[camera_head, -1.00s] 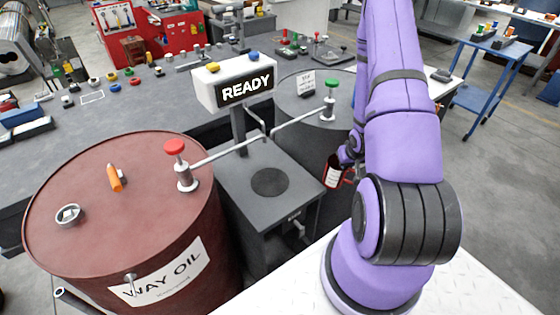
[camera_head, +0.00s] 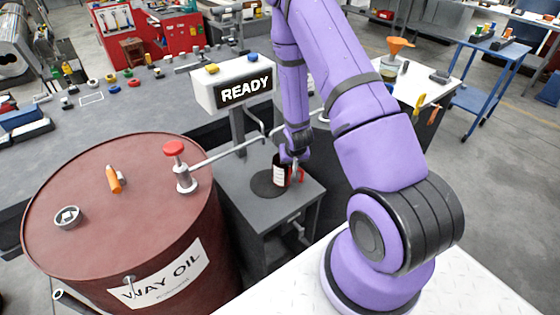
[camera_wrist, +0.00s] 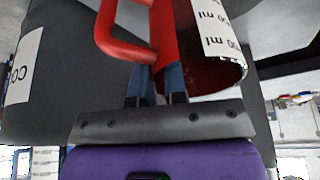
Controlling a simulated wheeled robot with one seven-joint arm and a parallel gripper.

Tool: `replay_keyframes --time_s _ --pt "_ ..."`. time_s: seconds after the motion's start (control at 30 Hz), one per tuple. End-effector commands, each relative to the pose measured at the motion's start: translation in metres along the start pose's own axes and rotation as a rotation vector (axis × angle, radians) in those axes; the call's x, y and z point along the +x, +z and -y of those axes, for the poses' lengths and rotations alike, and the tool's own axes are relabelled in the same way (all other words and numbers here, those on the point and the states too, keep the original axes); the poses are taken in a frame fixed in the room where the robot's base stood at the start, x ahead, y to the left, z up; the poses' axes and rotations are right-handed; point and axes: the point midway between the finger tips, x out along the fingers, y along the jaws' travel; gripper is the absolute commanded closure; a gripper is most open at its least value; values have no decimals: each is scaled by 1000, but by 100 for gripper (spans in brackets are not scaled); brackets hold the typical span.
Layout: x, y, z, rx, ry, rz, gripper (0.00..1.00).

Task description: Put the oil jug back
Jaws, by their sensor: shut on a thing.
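The oil jug (camera_head: 280,175) is dark red with a white scale label and a red handle. In the head view it is upright at the round black pad (camera_head: 262,187) on the grey stand between the barrels. I cannot tell whether it rests on the pad or hangs just above it. My gripper (camera_head: 293,164) is shut on the jug at its handle side. In the wrist view the jug (camera_wrist: 212,60) and its handle (camera_wrist: 122,45) are close in front of my gripper (camera_wrist: 157,82). The jug's far side is hidden.
The brown WAY OIL barrel (camera_head: 110,190), with a red-knobbed pump (camera_head: 178,165), stands left of the stand. A READY sign (camera_head: 238,82) rises behind the pad. The second barrel is mostly hidden behind my arm. A white table (camera_head: 440,90) with an orange funnel (camera_head: 399,47) is behind right.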

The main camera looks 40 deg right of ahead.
Motion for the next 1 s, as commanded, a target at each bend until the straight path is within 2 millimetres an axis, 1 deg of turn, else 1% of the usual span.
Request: replay_keyframes --time_s 0.17,0.4,0.47,0.63,0.67,0.7,0.77,1.0 --pt "1 -2 10 -1 0 0 100" --pt "5 -9 38 -2 -1 0 100" --pt "6 -9 42 0 0 1 100" --pt "6 -9 42 1 -1 1 100" --pt "6 -9 42 1 -1 1 83" --pt "6 -9 42 0 -1 1 73" --pt "6 -9 42 0 -1 2 62" --pt "6 -9 41 0 -1 2 62"
